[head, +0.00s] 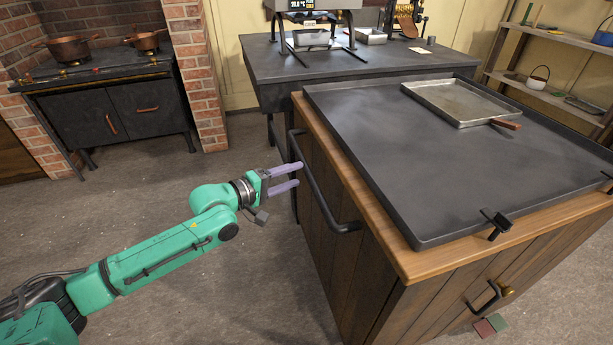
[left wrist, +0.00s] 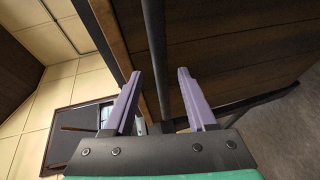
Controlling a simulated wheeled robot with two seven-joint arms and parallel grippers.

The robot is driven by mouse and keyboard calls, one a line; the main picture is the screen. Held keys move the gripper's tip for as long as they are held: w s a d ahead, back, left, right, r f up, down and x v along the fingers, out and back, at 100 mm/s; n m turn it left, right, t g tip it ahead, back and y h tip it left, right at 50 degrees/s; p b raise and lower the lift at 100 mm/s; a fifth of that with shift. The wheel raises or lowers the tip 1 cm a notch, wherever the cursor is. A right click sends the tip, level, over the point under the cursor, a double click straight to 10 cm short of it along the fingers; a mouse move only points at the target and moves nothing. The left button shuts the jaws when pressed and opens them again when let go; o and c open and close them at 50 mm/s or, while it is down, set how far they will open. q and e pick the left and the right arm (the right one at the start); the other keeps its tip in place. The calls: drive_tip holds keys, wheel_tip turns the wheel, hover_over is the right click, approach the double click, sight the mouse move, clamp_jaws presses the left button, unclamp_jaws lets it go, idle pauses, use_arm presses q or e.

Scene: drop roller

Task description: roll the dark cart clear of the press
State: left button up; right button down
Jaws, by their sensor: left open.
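The dark cart (head: 440,312) fills the right of the head view, with dark plank sides, a light wood edge and a black top. A black bar handle (head: 316,188) runs along its left side. My left gripper (head: 299,174) is open at this handle, its purple fingers pointing at the cart side. In the left wrist view the bar (left wrist: 157,45) appears between the spread fingers (left wrist: 159,74); contact cannot be told. A machine with a small display (head: 311,5), perhaps the press, stands on the table behind, cut off by the top edge. My right gripper is out of view.
A metal tray (head: 440,90) with a red-brown handle lies on the cart top. The dark table (head: 260,65) stands close behind the cart. A stove (head: 110,80) with copper pans stands back left, beside brick pillars. Floor (head: 150,185) left of the cart is clear.

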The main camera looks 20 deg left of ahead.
sight(306, 171)
use_arm(q)
drive_tip(key=x, duration=0.5)
drive_tip(key=shift+a+f+b, duration=0.1)
drive_tip(key=shift+b, duration=0.25)
drive_tip(key=shift+w, duration=0.2)
clamp_jaws()
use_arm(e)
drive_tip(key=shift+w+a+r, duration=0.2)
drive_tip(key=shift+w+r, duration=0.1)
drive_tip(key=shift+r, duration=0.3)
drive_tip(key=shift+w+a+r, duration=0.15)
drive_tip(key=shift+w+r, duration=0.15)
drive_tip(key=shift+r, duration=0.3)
